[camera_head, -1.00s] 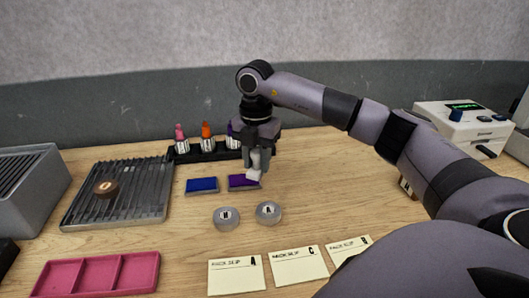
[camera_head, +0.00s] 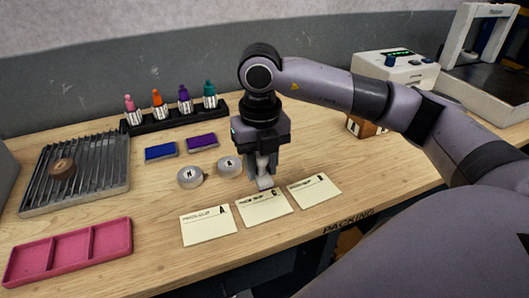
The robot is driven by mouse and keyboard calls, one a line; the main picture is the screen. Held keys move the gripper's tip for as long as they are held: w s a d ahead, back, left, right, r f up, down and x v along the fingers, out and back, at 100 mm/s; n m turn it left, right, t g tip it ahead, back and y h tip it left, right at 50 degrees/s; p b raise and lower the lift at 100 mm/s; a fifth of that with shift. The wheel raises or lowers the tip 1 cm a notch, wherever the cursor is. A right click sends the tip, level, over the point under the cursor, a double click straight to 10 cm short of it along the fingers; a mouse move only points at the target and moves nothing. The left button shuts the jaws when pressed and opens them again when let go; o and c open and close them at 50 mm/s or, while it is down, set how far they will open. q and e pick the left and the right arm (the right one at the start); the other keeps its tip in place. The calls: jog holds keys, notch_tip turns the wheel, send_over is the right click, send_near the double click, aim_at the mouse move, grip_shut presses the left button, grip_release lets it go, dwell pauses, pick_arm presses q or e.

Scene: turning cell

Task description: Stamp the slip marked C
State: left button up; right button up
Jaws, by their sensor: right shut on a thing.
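My right gripper (camera_head: 262,170) points down at the far edge of the slip marked C (camera_head: 266,207). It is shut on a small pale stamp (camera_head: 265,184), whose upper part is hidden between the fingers. The stamp overlaps the slip's far edge in the picture; I cannot tell whether it touches the paper. The C slip lies flat between the slip marked A (camera_head: 207,227) on the left and another slip (camera_head: 314,193) on the right. The blue ink pad (camera_head: 160,152) and purple ink pad (camera_head: 201,142) lie farther back. My left gripper is not in view.
Two round grey pieces (camera_head: 190,178) (camera_head: 229,166) sit left of the gripper. A bottle rack (camera_head: 150,123) stands behind the pads. A ribbed metal tray (camera_head: 112,180) with a brown round piece, and a pink tray (camera_head: 70,254), are at left. A wooden block (camera_head: 367,128) stands behind my arm.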

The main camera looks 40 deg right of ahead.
jog(key=shift+s+f, duration=0.1)
jog(key=shift+s, duration=0.4)
jog(key=shift+f, duration=0.15)
jog(key=shift+f+b, duration=1.9)
jog(key=shift+f, duration=0.9)
jog(key=shift+s+f+b, duration=0.1)
jog(key=shift+f+b, duration=0.55)
jog(key=shift+f, duration=0.05)
jog(key=shift+r, duration=0.1)
jog(key=shift+r+p, duration=2.4)
jog(key=shift+r, duration=1.15)
